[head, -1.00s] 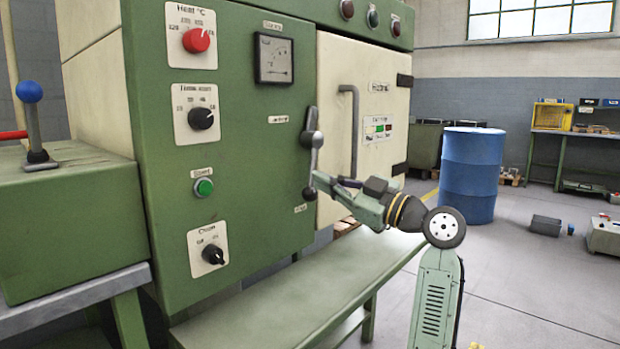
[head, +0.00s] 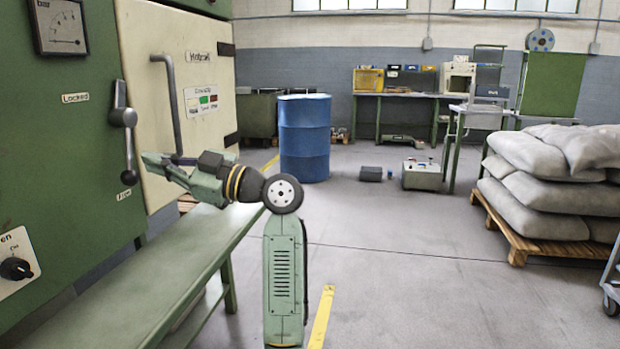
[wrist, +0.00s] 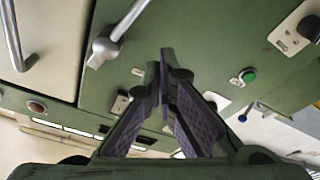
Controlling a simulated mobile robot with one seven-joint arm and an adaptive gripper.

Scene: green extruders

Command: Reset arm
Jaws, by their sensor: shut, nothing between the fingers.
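My gripper (head: 149,160) is pale green, at the end of my arm in the left half of the head view, in front of the green machine. Its fingers are together with nothing between them, pointing left toward the machine. In the wrist view the gripper's dark-padded fingers (wrist: 163,62) meet near the middle, with the green panel beyond. The lever (head: 125,130) with a dark knob hangs down on the machine, just left of the fingertips. The lever's round hub also shows in the wrist view (wrist: 104,46). I see no contact between them.
A cream door (head: 188,52) with a grey bar handle (head: 172,105) is beside the lever. A green bench (head: 185,262) runs below my gripper. A blue drum (head: 304,140) stands behind. Grey sacks (head: 555,205) lie on a pallet at right. The middle floor is clear.

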